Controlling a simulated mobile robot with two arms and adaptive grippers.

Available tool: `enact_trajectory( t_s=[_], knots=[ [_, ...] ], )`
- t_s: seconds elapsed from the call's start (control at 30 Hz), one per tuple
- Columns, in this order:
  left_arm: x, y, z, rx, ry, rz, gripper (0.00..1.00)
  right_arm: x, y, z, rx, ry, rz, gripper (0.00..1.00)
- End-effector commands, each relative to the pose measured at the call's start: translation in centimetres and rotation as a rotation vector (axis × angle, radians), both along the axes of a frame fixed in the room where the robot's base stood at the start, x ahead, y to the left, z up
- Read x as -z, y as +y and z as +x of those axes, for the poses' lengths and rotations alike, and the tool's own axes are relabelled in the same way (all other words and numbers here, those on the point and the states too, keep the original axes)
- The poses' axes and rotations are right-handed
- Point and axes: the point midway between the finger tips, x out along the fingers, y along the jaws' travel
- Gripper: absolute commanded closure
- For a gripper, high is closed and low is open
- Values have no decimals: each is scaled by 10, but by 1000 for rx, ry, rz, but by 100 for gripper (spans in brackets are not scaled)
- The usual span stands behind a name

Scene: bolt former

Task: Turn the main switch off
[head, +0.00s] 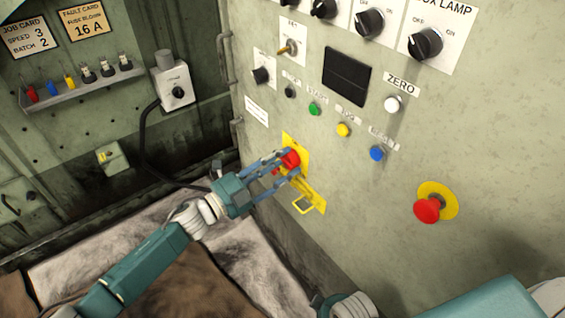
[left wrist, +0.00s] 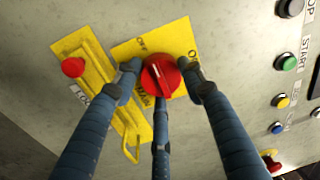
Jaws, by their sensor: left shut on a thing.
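The main switch is a red rotary knob (head: 290,159) on a yellow plate (head: 302,143) on the grey-green panel. In the left wrist view the knob (left wrist: 161,75) sits between my fingertips, with a white line on its face. The plate (left wrist: 178,38) carries partly covered lettering, including "MAIN" and "OFF"; I cannot tell surely which mark the line points at. My left gripper (head: 285,161) is shut on the knob, its blue fingers on either side; they also show in the left wrist view (left wrist: 160,82). My right gripper is not in view.
A red mushroom button (head: 428,209) stands out to the right. Green (head: 314,109), yellow (head: 343,130) and blue (head: 376,154) buttons sit above.

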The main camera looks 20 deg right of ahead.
Motion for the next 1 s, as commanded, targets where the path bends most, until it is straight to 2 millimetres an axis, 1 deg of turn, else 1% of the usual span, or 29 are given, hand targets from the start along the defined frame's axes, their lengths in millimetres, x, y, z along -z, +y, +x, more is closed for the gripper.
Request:
enact_trajectory(
  t_s=[0.27, 0.3, 0.37, 0.4, 0.67, 0.77, 0.87, 1.0],
  knots=[
    [2, -1, -2, 4, 5, 0, 86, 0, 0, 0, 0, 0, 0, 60],
    [2, -1, -2, 4, 5, 0, 54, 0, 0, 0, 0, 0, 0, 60],
    [2, -1, -2, 3, 4, -1, 42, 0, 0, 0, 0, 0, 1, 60],
    [1, -1, -2, 3, 4, -1, 40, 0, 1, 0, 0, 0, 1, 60],
    [1, 0, -1, 1, 2, -1, 40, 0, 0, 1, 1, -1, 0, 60],
    [1, 6, -2, 1, 2, -1, 40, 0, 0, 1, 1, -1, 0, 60],
    [3, 19, -7, 0, 2, 0, 40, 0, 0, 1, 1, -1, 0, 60],
    [6, 47, -17, -1, 3, 2, 40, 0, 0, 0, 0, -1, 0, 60]
  ],
)
